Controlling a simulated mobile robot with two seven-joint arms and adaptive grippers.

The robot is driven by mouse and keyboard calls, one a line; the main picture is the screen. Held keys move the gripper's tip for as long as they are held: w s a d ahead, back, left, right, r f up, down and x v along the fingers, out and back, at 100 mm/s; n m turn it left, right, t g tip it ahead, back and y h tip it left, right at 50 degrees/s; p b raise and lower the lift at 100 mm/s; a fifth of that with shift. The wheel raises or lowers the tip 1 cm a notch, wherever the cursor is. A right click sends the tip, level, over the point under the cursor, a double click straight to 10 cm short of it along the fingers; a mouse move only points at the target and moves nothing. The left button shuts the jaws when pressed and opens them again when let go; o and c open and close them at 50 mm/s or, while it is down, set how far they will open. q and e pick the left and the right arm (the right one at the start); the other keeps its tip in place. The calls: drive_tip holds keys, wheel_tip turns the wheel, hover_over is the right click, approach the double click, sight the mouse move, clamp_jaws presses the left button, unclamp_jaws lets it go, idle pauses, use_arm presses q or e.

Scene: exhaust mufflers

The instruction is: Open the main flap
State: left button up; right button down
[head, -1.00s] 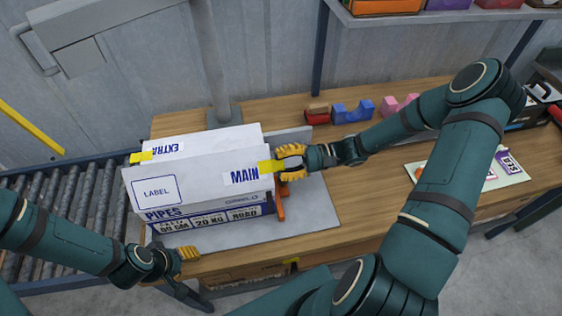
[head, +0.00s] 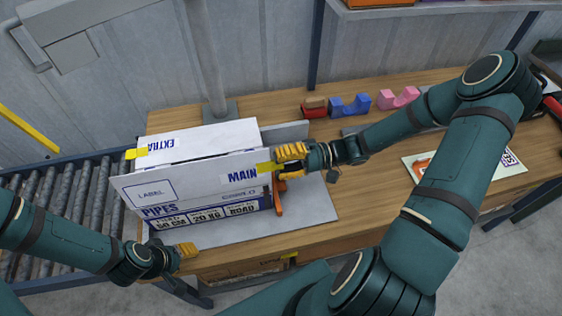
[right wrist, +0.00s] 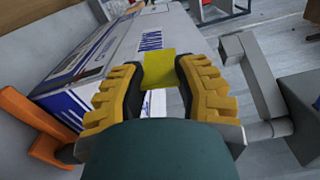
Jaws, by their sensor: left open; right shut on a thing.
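The white box (head: 165,228) stands on a grey plate on the wooden table. Its main flap (head: 200,184), marked MAIN and LABEL, is tilted up along the near side, with a dark gap behind it. A yellow tab (head: 268,168) sticks out at the flap's right end; it also shows in the right wrist view (right wrist: 159,70). My right gripper (head: 291,160) is shut on this tab. The extra flap (head: 185,143) lies behind, with its own yellow tab (head: 137,153) at the left. My left gripper (head: 187,250) is open and empty at the table's front edge, below the box.
An orange clamp-like part (head: 279,196) stands at the box's right end. A roller conveyor (head: 60,215) is at the left. Blue (head: 350,106) and pink (head: 398,97) holders sit at the back. A light card (head: 440,167) lies at the right. A post rises behind the box.

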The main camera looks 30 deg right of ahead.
drive_tip(key=c, duration=0.5)
unclamp_jaws()
drive_tip(key=shift+c, duration=0.2)
drive_tip(key=v, duration=1.2)
